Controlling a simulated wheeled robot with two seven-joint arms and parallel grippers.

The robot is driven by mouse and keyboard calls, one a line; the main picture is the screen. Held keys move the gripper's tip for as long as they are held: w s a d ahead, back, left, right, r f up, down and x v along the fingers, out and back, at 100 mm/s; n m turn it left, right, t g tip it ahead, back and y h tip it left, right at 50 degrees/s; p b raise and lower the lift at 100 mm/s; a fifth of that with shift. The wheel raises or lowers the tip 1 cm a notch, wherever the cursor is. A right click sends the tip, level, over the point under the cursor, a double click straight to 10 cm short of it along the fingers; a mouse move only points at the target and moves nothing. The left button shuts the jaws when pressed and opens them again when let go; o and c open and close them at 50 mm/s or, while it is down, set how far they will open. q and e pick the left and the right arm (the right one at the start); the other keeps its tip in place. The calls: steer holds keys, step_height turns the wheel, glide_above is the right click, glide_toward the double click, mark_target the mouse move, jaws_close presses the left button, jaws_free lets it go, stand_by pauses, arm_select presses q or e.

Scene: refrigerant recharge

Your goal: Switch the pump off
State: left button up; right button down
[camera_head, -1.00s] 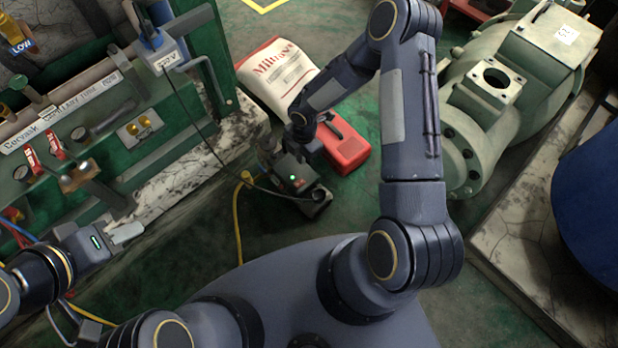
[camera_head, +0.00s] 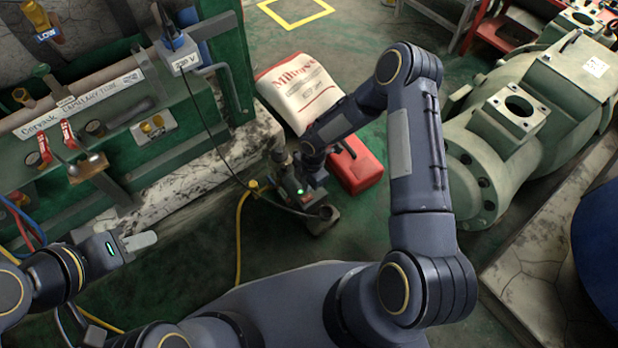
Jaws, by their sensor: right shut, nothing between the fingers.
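The pump (camera_head: 318,217) is a small dark machine on the floor near the middle of the view. A small green light glows on it. Its yellow hose and a black cable run off to the left. My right gripper (camera_head: 303,172) is at the pump's upper side; it is shut with nothing held. It is small and dark against the pump, so I cannot tell whether it touches the pump or its switch. My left gripper (camera_head: 140,242) is at the lower left, away from the pump. Its pale fingers show side-on, so their gap is hidden.
A red case (camera_head: 358,168) stands just right of the pump, with a white sack (camera_head: 300,88) behind. A green rack with gauges and a 220 V socket box (camera_head: 181,54) fills the left. A large pale green machine (camera_head: 530,120) is at right. Open floor lies between.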

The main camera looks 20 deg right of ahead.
mark_target(308, 197)
steer(key=f, duration=0.2)
steer(key=f+b, duration=0.1)
steer(key=f, duration=0.1)
steer(key=f+b, duration=0.1)
steer(key=f, duration=0.1)
steer(key=shift+s+a, duration=0.15)
steer(key=shift+a, duration=0.25)
steer(key=shift+f, duration=0.1)
steer(key=shift+a+f+b, duration=0.1)
steer(key=shift+f+b, duration=0.2)
steer(key=shift+b, duration=0.1)
steer(key=shift+r, duration=0.2)
steer(key=shift+f, duration=0.1)
steer(key=shift+w+d, duration=0.25)
steer(key=shift+d, duration=0.6)
